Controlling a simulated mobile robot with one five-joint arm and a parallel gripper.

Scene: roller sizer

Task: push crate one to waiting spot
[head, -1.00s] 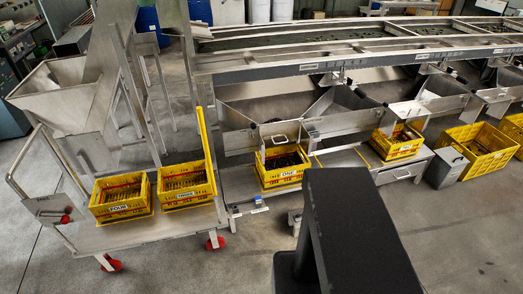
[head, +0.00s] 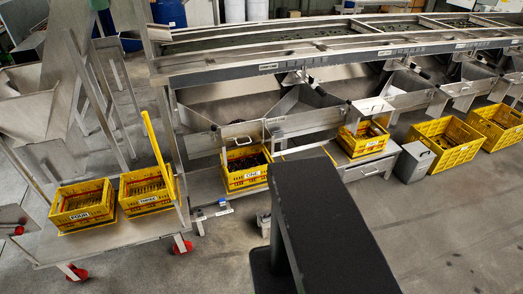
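Crate one (head: 245,179) is a yellow crate labelled "ONE" with dark contents. It stands on a low metal shelf (head: 208,187) below a chute of the long sizer, left of centre in the head view. Another yellow crate (head: 363,143), its label too small to read, stands on the shelf further right under another chute. I cannot make out which place is the waiting spot. My gripper is not in view; a dark part, likely mine, fills the lower middle and hides the floor behind it.
Crates "FOUR" (head: 82,216) and "THREE" (head: 147,200) stand on a cart (head: 118,238) with red wheels, left of crate one. A yellow post (head: 157,150) rises by crate three. A grey bin (head: 413,163) and large yellow crates (head: 447,156) stand right. The right foreground floor is clear.

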